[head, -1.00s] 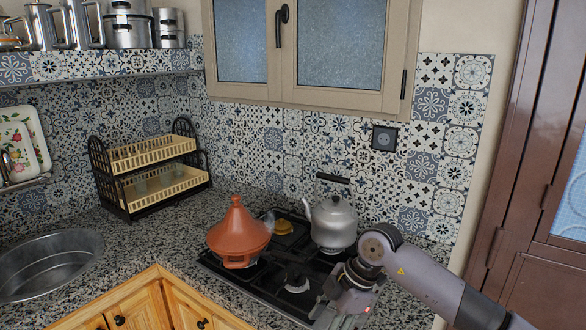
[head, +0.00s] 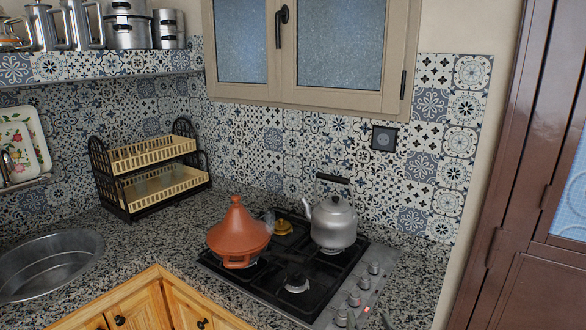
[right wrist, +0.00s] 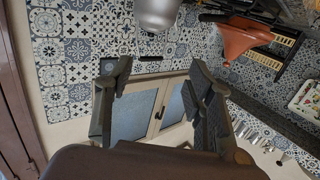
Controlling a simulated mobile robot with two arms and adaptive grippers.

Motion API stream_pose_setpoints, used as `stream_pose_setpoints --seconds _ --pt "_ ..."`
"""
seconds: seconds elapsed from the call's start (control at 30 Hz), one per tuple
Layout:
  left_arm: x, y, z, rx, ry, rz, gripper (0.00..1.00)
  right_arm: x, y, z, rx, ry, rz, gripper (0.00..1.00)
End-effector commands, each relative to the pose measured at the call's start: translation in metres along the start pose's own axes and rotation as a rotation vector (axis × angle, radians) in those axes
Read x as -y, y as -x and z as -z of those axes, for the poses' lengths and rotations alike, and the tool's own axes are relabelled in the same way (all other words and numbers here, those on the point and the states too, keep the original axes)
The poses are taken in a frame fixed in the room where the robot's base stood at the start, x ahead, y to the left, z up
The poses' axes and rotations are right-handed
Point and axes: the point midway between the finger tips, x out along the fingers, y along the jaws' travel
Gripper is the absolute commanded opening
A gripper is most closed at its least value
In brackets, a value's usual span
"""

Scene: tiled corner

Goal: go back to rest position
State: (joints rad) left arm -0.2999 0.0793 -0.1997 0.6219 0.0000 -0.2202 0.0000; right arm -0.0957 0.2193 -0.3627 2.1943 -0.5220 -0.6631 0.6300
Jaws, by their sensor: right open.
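My right gripper (right wrist: 158,76) is open and empty in the right wrist view, its two dark fingers spread well apart. In the head view only what look like its fingertips (head: 366,319) show at the bottom edge, near the front of the stove. The rest of the right arm is out of the head view. My left gripper is in no view. A silver kettle (head: 333,222) stands upright on the right back of the gas stove (head: 265,285). The kettle's body also shows in the right wrist view (right wrist: 156,12), apart from the fingers.
An orange-brown tagine (head: 238,236) stands on the stove's left side; it shows in the right wrist view (right wrist: 246,38). A dish rack (head: 155,175) and a round sink (head: 48,263) are to the left. A brown door (head: 530,200) bounds the right.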

Motion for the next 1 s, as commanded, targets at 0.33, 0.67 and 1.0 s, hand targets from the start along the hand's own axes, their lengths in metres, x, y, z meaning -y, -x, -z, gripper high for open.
stream_pose_setpoints --seconds 0.33,0.67,1.0 --pt "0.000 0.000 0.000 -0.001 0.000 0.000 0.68 -0.046 0.137 -0.163 0.763 0.051 -0.079 0.49" --pt "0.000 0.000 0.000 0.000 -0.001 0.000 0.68 -0.041 0.242 -0.210 1.144 0.094 0.051 0.49" --pt "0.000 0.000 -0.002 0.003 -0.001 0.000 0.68 -0.038 0.232 -0.291 1.217 0.102 0.077 0.49"
